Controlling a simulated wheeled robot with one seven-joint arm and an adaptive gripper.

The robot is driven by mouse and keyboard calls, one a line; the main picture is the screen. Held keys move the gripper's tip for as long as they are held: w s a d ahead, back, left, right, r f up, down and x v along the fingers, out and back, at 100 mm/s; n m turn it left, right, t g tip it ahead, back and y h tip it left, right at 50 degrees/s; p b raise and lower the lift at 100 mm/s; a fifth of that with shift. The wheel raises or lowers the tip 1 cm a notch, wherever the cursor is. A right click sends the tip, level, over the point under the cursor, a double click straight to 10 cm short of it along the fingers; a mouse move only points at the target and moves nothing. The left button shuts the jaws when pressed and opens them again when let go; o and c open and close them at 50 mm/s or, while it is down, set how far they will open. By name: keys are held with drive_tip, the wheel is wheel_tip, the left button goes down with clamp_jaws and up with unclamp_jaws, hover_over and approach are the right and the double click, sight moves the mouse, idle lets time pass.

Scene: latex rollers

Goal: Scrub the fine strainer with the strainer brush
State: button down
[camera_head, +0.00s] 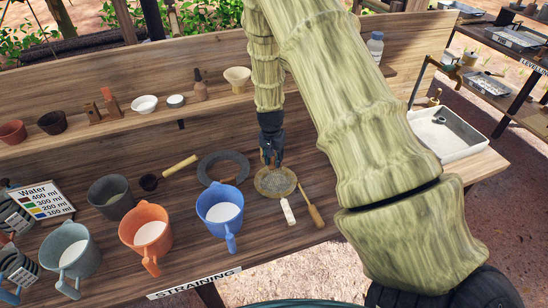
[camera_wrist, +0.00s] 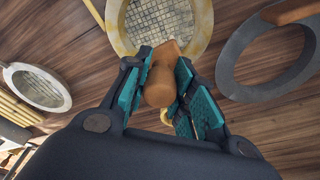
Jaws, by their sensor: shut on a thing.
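My gripper (camera_head: 271,157) is shut on a brown wooden handle, taken as the strainer brush (camera_wrist: 160,82); it shows between the teal finger pads in the wrist view (camera_wrist: 161,75). Its bristles are hidden. A round strainer with a tan rim and a square mesh (camera_head: 272,186) lies flat on the bench under my gripper. It also shows beyond the fingertips in the wrist view (camera_wrist: 165,22). I cannot tell whether the brush touches the mesh. A second meshed round with a pale rim (camera_wrist: 38,88) lies at the left of the wrist view.
A dark ring (camera_head: 212,181) lies left of the strainer. A white-headed tool (camera_head: 288,211) and a wooden stick (camera_head: 311,206) lie at its right. Blue (camera_head: 220,211), orange (camera_head: 146,234) and grey (camera_head: 70,252) jugs stand along the front. A white tray (camera_head: 470,146) is at right.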

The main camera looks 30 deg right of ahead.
drive_tip(key=shift+f+b, duration=1.35)
drive_tip(key=shift+f, duration=1.45)
drive_tip(key=shift+f+b, duration=0.5)
drive_tip(key=shift+f, duration=0.5)
drive_tip(key=shift+s, duration=0.1)
drive_tip(key=shift+s+a+r+p, duration=0.1)
drive_tip(key=shift+s+a+p, duration=0.2)
drive_tip(key=shift+s, duration=0.55)
drive_tip(key=shift+s+a+r+p, duration=0.15)
drive_tip(key=shift+s+a, duration=0.15)
drive_tip(key=shift+s, duration=0.55)
drive_tip(key=shift+s+f, duration=0.1)
drive_tip(key=shift+f, duration=0.15)
drive_tip(key=shift+w+d, duration=0.3)
drive_tip(key=shift+w, duration=0.65)
drive_tip(key=shift+w+d, duration=0.3)
drive_tip(key=shift+w, duration=0.65)
